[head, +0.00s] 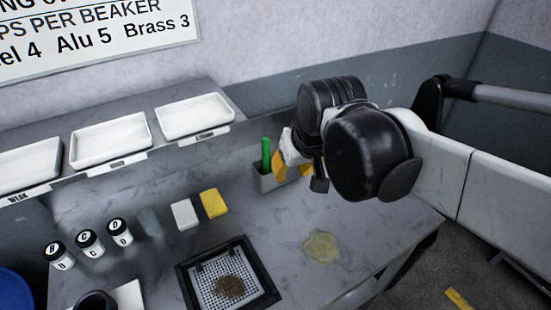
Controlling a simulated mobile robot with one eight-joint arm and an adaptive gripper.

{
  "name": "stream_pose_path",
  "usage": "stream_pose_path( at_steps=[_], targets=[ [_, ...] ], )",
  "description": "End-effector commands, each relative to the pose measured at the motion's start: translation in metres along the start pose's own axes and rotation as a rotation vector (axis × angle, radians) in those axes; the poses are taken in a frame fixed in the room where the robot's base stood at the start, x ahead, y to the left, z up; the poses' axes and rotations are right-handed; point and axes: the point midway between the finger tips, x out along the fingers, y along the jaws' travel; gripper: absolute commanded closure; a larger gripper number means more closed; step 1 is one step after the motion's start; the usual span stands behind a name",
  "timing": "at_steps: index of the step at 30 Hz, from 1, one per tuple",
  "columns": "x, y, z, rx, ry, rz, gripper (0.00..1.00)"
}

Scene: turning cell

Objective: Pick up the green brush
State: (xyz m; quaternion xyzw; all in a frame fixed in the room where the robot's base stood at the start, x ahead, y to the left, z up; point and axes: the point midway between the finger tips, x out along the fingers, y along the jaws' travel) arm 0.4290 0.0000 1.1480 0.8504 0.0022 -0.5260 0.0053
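The green brush (266,150) stands upright in a small grey holder (265,184) on the bench, close to the back wall. Only its green handle shows above the rim; its lower end is hidden in the holder. My gripper (292,168) is just right of the handle, above the right side of the holder. Yellow-orange parts show at its end, and I cannot tell whether they belong to the gripper or to something in the holder. A gap shows between the handle and the gripper. My wrist hides much of the fingers, so their opening is unclear.
Left of the holder lie a yellow block (214,203) and a white block (185,214). A black-framed perforated tray (264,302) holds brown granules. A yellowish patch (321,246) lies on the bench. White trays (195,116) line the raised shelf. Lidded jars (120,232) stand left.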

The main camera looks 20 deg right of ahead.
Motion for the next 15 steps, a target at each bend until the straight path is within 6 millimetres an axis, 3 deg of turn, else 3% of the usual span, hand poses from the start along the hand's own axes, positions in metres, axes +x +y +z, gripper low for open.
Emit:
stream_pose_path(
  at_steps=[8, 15],
  targets=[
    [0.011, 0.000, -0.057, -0.007, -0.104, 0.000, 0.69],
    [0.049, 0.001, -0.119, -0.016, -0.242, 0.000, 0.69]
  ],
)
